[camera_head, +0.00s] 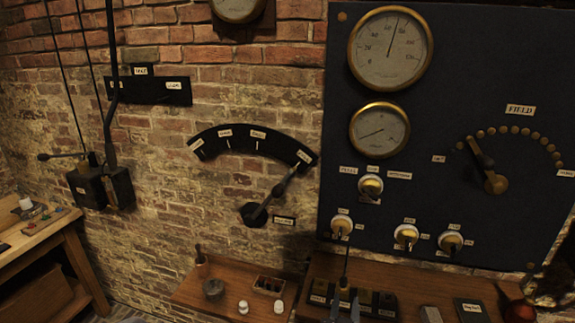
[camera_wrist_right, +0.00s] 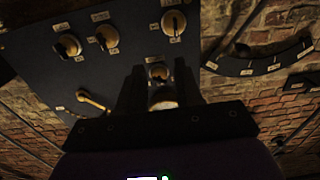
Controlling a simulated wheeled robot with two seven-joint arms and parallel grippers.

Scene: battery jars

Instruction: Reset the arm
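My right gripper (camera_head: 345,309) shows only as two grey fingertips at the bottom edge of the head view, in front of the wooden shelf below the dark panel (camera_head: 455,90). In the right wrist view my right gripper (camera_wrist_right: 159,85) has its two dark fingers apart. A panel knob (camera_wrist_right: 157,72) and a pale rounded shape (camera_wrist_right: 162,98) show in the gap between them. I see nothing gripped, and the distance to the panel is hard to judge. My left gripper is in neither view.
The panel carries two brass gauges (camera_head: 390,48), several knobs (camera_head: 406,236) and a field dial arm (camera_head: 490,170). A lever (camera_head: 280,190) with a curved scale is on the brick wall. Small jars (camera_head: 243,307) stand on the shelf (camera_head: 215,272). A workbench (camera_head: 40,240) stands left.

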